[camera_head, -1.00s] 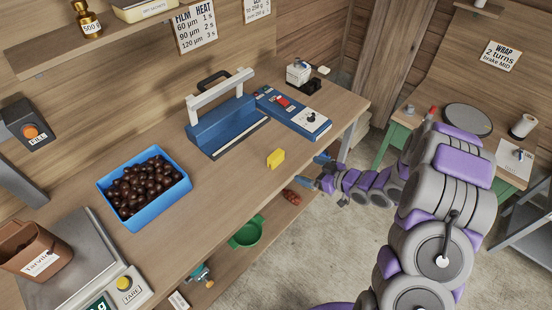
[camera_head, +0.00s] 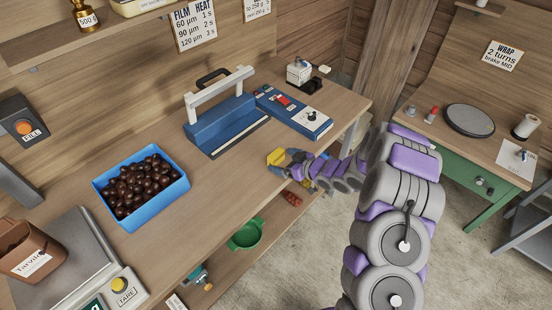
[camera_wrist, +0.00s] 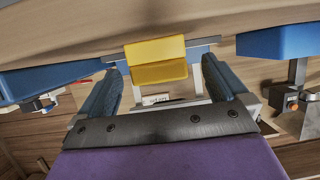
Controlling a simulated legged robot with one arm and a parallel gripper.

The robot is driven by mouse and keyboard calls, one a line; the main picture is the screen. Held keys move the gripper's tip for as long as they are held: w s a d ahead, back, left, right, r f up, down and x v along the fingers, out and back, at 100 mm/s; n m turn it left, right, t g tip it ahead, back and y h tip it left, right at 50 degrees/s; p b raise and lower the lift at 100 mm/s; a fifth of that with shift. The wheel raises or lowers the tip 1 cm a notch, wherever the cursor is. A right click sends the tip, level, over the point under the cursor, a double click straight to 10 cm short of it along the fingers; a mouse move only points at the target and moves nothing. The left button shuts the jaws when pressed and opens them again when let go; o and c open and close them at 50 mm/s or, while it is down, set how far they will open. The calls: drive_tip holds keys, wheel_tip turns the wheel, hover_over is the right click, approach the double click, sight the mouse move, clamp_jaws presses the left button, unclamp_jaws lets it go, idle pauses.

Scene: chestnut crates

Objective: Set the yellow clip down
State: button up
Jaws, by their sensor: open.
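The yellow clip (camera_head: 276,157) stands on the wooden workbench (camera_head: 235,170) near its front edge, in front of the blue sealer. In the wrist view the yellow clip (camera_wrist: 156,60) is straight ahead, centred just beyond the fingertips. My gripper (camera_head: 280,163) is at the clip's near side in the head view. In the wrist view my gripper (camera_wrist: 165,82) is open, with one blue finger at each side and a gap between them. Whether a fingertip touches the clip I cannot tell.
The blue sealer (camera_head: 225,125) and its control box (camera_head: 293,110) stand behind the clip. A blue crate (camera_head: 156,207) of chestnuts is to the left, beyond free bench top. A green bowl (camera_head: 246,236) and a red item (camera_head: 291,199) lie on the shelf below.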

sight(280, 159)
drive_tip(key=b+x, duration=0.1)
drive_tip(key=x, duration=0.2)
drive_tip(key=shift+w+a+f, duration=0.1)
drive_tip(key=shift+w+f, duration=0.15)
drive_tip(key=shift+w, duration=0.05)
drive_tip(key=shift+w+a+f, duration=0.15)
drive_tip(key=shift+w+a, duration=0.15)
drive_tip(key=shift+a, duration=0.2)
drive_tip(key=c, duration=1.1)
drive_tip(key=shift+o, duration=0.2)
